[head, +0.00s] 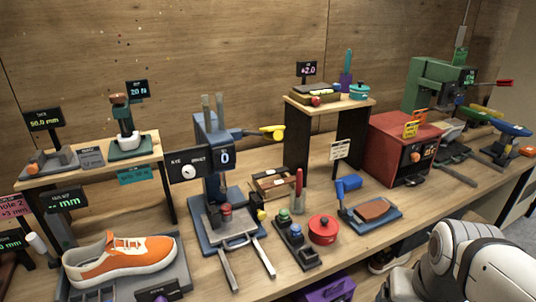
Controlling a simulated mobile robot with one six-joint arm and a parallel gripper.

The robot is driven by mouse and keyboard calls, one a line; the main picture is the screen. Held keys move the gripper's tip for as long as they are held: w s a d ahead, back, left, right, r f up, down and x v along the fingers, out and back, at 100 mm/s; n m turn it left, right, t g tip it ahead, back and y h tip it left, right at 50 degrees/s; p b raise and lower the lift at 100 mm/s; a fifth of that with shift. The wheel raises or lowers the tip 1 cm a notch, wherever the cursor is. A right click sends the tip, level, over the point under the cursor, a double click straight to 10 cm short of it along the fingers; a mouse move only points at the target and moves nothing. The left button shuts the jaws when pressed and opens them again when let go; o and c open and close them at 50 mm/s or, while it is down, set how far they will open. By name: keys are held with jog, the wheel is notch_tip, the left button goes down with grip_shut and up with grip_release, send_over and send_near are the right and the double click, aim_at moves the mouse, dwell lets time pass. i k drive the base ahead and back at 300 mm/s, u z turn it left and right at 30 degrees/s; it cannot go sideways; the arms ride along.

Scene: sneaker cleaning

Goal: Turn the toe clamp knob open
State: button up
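An orange and white sneaker (120,262) lies on a grey fixture tray (182,272) at the front left of the bench. A white, tilted, rounded piece (39,244) stands left of the sneaker. I cannot tell which part is the toe clamp knob, or whether the clamp is open. My white arm shows at the bottom right, far from the sneaker. My gripper is not visible.
A blue press (212,150) with a white dial stands mid-bench. In front are several coloured buttons, a red pot (322,229) and a blue-handled tray (372,210). A red box (402,148) and green machine (432,85) stand right. A purple object (327,290) is low at centre.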

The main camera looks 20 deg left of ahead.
aim_at(118, 99)
jog(key=u, duration=1.75)
jog(key=k, duration=1.3)
jog(key=u, duration=0.6)
jog(key=i, duration=1.9)
jog(key=z, duration=0.65)
